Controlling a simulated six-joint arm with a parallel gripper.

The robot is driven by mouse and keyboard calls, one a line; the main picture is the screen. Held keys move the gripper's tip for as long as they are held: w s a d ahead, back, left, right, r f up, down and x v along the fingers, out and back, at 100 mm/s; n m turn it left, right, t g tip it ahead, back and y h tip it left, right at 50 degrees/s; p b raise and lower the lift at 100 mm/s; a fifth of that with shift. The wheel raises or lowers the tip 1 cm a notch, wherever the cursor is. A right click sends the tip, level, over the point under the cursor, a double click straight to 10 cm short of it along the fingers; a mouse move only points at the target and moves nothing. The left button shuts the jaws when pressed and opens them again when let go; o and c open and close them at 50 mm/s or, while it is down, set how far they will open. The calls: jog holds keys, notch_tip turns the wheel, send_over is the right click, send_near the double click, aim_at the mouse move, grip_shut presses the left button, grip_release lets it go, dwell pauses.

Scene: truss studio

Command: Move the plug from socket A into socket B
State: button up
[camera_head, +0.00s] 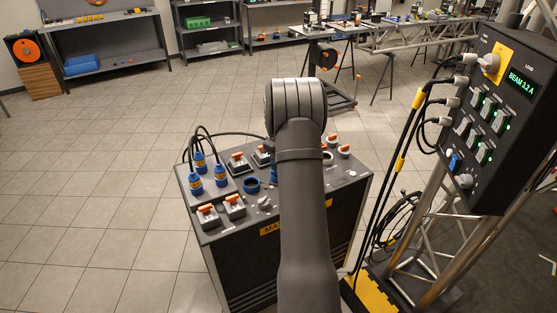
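Three blue plugs with dark cables stand upright at the left of the top of a dark cabinet (219,214): a rear one (200,163), a front left one (195,184) and a right one (221,180). An empty-looking round blue socket (253,185) is right of them. Another blue part (273,174) shows beside my arm and is partly hidden by it. No A or B label is readable, so I cannot tell which socket is which. My arm reaches over the cabinet and hides its middle. My gripper is hidden behind the arm.
Orange-topped switches (208,211) and small knobs crowd the cabinet top. A black panel (497,115) with a green display, plugged cables and switches stands right on a metal truss (436,247). Cables hang between panel and cabinet. Open tiled floor lies left.

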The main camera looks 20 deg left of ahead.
jog(key=shift+f, duration=0.4)
jog(key=o, duration=1.7)
jog(key=shift+r, duration=4.5)
jog(key=shift+f, duration=4.4)
jog(key=shift+r, duration=0.15)
